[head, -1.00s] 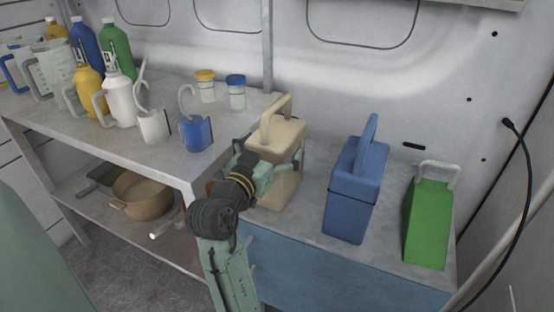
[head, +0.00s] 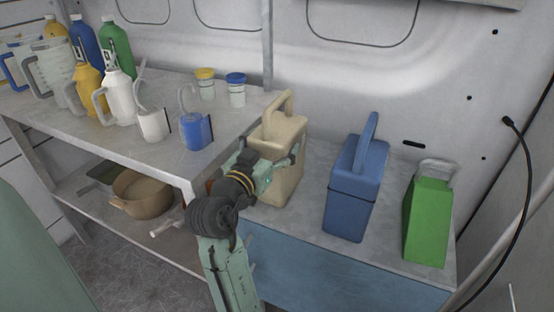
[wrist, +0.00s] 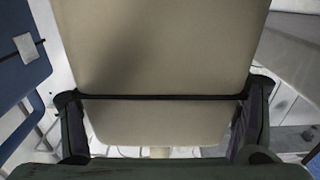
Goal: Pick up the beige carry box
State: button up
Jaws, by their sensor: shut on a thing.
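The beige carry box (head: 283,135) with its loop handle stands upright at the left end of the low bench, beside the higher shelf. My gripper (head: 275,165) is shut on its body, with one finger on each side. In the wrist view the beige box (wrist: 150,45) fills the middle, with a dark seam across it. The gripper fingers (wrist: 160,125) press on its left and right sides.
A blue carry box (head: 352,195) stands just right of the beige one, and a green box (head: 428,220) further right. The higher shelf (head: 150,150) on the left holds several bottles, jugs and jars. A brown pot (head: 140,195) sits below. A wall is close behind.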

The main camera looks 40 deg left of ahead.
jog(key=c, duration=0.4)
jog(key=shift+c, duration=0.4)
jog(key=shift+r, duration=0.15)
